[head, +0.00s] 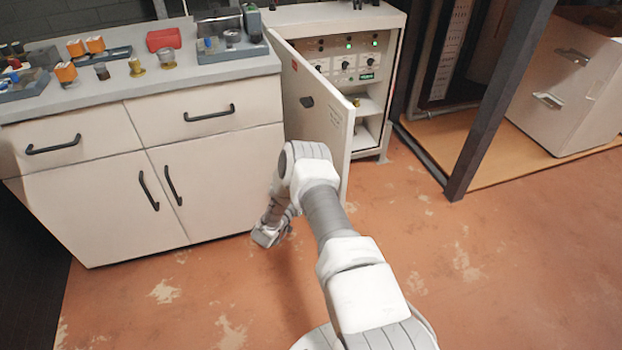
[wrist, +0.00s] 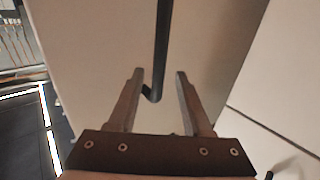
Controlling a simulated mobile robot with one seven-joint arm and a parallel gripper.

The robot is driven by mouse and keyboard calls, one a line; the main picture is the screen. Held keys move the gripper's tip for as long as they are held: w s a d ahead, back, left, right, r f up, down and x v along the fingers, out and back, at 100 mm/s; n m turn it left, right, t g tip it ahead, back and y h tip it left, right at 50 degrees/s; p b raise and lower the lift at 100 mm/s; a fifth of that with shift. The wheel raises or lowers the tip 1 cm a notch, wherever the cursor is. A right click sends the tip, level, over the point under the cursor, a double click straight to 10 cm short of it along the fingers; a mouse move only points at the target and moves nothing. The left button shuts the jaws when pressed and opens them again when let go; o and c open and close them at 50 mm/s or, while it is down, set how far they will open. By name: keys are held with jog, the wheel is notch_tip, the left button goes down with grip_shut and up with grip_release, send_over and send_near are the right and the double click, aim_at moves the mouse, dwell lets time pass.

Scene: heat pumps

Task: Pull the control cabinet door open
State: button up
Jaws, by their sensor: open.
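The control cabinet (head: 345,14) stands at the back, right of the workbench. Lit green lamps, knobs and shelves show inside. My gripper (head: 268,238) is low in front of the workbench's right-hand door, apart from the control cabinet door's handle. In the wrist view my gripper (wrist: 160,75) is open, with a dark bar handle (wrist: 162,40) on a pale panel showing between and beyond its fingers. I cannot tell whether they touch.
The workbench (head: 215,72) has drawers, doors with dark bar handles, and small parts on top. A red box (head: 163,39) lies there. A dark post (head: 490,110) and a pale cabinet (head: 565,85) stand at the right. The orange floor (head: 480,260) is clear at front right.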

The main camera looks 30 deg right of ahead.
jog(key=p+v, duration=0.3)
jog(key=v, duration=1.2)
jog(key=shift+a, duration=0.2)
